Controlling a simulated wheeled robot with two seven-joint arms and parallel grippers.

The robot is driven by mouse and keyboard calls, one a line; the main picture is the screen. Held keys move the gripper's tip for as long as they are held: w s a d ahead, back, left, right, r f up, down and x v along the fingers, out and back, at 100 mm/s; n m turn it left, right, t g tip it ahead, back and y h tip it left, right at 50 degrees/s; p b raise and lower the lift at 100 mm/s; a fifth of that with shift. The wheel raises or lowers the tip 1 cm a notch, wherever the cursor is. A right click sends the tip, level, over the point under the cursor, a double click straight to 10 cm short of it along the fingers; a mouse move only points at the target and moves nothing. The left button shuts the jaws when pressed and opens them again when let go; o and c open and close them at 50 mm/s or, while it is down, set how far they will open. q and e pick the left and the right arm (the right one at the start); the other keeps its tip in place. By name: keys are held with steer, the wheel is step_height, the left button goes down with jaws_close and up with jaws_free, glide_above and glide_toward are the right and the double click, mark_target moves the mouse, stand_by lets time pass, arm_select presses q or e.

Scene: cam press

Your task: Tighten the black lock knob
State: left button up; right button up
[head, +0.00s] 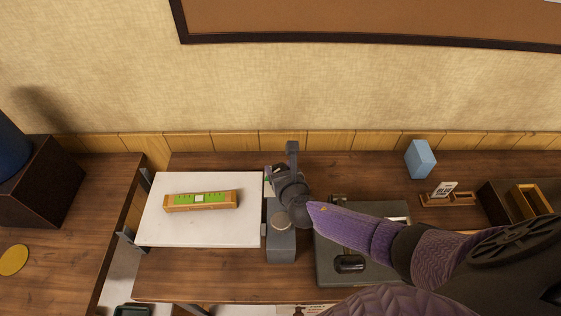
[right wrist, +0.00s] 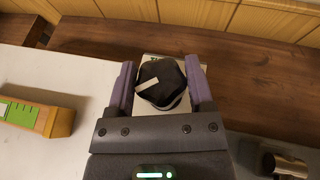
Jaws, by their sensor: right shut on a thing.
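The black lock knob (right wrist: 166,92) shows in the right wrist view, a lobed knob with a white mark on its top pointing to the left. My right gripper (right wrist: 159,68) has its two purple fingers on either side of the knob and is shut on it. In the head view my right gripper (head: 279,178) is over the back of the grey press (head: 281,247), beside the white board's right edge, and hides the knob. My left gripper is not in view.
A white board (head: 165,232) carries a wooden level with a green face (head: 180,203) at left. A dark grey tray (head: 330,270) with a black cylinder (head: 349,264) lies at right. A blue block (head: 420,158) and a small card stand (head: 447,199) are at the back right.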

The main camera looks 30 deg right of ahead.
steer(key=shift+m+g+h, duration=0.3)
steer(key=shift+m+h, duration=0.7)
steer(key=shift+h, duration=0.2)
steer(key=m+g+h, duration=0.1)
steer(key=m+h, duration=0.1)
steer(key=shift+m+h, duration=0.3)
steer(key=shift+h, duration=0.1)
steer(key=shift+f+m+g+h+b, duration=0.1)
steer(key=shift+m+g+h+b, duration=0.4)
steer(key=shift+m+g+h, duration=0.3)
steer(key=m+g+h+b, duration=0.1)
steer(key=m+g+h, duration=0.1)
steer(key=shift+m+b, duration=0.4)
steer(key=shift+m+g+h+b, duration=0.5)
steer(key=shift+m+g, duration=0.2)
steer(key=o, duration=1.3)
steer(key=shift+c, duration=0.2)
steer(key=p+v, duration=0.2)
steer(key=v, duration=0.8)
steer(key=shift+w+p, duration=0.15)
steer(key=shift+p, duration=0.25)
